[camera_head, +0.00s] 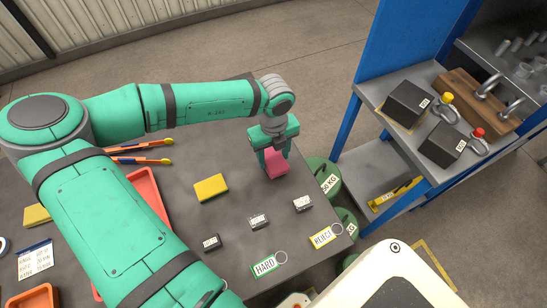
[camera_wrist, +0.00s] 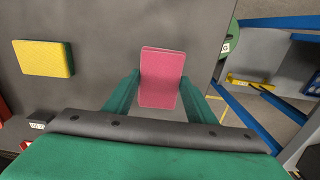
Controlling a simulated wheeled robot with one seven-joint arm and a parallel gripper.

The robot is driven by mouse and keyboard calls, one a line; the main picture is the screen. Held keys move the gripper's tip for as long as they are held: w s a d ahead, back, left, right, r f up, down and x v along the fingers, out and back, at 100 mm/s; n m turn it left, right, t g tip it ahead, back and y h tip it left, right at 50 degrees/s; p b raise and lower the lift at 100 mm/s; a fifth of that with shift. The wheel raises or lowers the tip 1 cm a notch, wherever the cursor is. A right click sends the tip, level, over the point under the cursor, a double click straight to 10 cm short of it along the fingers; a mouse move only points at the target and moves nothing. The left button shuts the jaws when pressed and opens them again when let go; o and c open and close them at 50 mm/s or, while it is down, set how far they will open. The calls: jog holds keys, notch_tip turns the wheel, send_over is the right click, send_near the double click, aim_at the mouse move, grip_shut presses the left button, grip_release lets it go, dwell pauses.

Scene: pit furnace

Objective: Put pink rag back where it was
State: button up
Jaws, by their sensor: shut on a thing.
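The pink rag (camera_head: 276,164) is a flat block-like piece between the fingers of my gripper (camera_head: 273,158), near the right edge of the dark grey table. In the wrist view the pink rag (camera_wrist: 161,77) stands between the two green fingertips of my gripper (camera_wrist: 160,88), which is shut on it. The head view does not clearly tell whether the rag touches the table. A yellow rag (camera_head: 211,188) lies flat to its left, and it also shows in the wrist view (camera_wrist: 44,58).
Small dark labelled blocks (camera_head: 302,204), a HARD tag (camera_head: 265,265) and a REJECT tag (camera_head: 322,237) lie nearer the front. An orange-red tray (camera_head: 148,192) is partly behind my arm. A blue-framed shelf (camera_head: 356,130) and green weights (camera_head: 323,174) stand right of the table. Bare table surrounds the pink rag.

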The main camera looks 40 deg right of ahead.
aim_at(273, 159)
jog(key=shift+f, duration=0.8)
jog(key=shift+f, duration=0.2)
jog(key=o, duration=1)
jog(key=shift+o, duration=0.2)
jog(key=shift+r, duration=0.1)
notch_tip(273, 159, up, 12)
jog(key=shift+r, duration=0.1)
